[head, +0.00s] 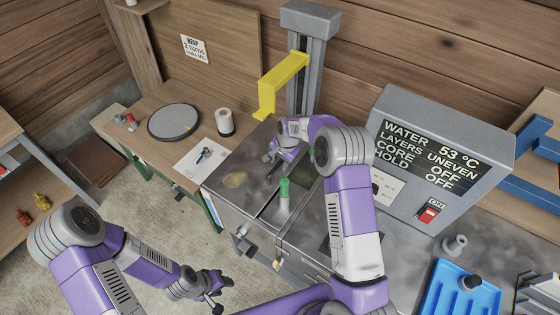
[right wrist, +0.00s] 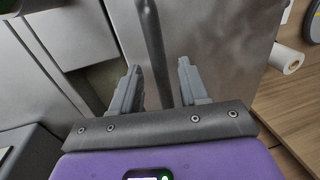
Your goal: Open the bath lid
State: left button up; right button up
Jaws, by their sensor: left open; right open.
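The steel bath (head: 262,222) is set in the grey metal counter in the middle of the head view. A flat grey panel that looks like its lid (head: 232,182) lies at its left, with a brownish stain; the lid's outline is partly hidden by my right arm. My right gripper (head: 271,156) is over the far part of this panel, open. In the right wrist view, a dark bar (right wrist: 153,45), likely the lid's handle, runs between its two spread fingers (right wrist: 158,80); I cannot tell whether they touch it. My left gripper (head: 218,287) is open and empty, low in front of the counter.
A green-topped cylinder (head: 284,188) stands at the bath. A yellow bracket (head: 281,84) on a grey column rises behind. A control box (head: 440,155) reading 53 °C stands right. A blue tray (head: 460,292) lies front right. A wooden bench (head: 150,150) with a round plate is left.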

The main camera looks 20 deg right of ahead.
grip_shut()
dwell(0.3)
notch_tip(320, 180, up, 6)
jog(key=w+a+p, duration=0.1)
jog(key=w+p, duration=0.1)
jog(key=shift+a+f, duration=0.25)
jog(key=shift+a, duration=0.05)
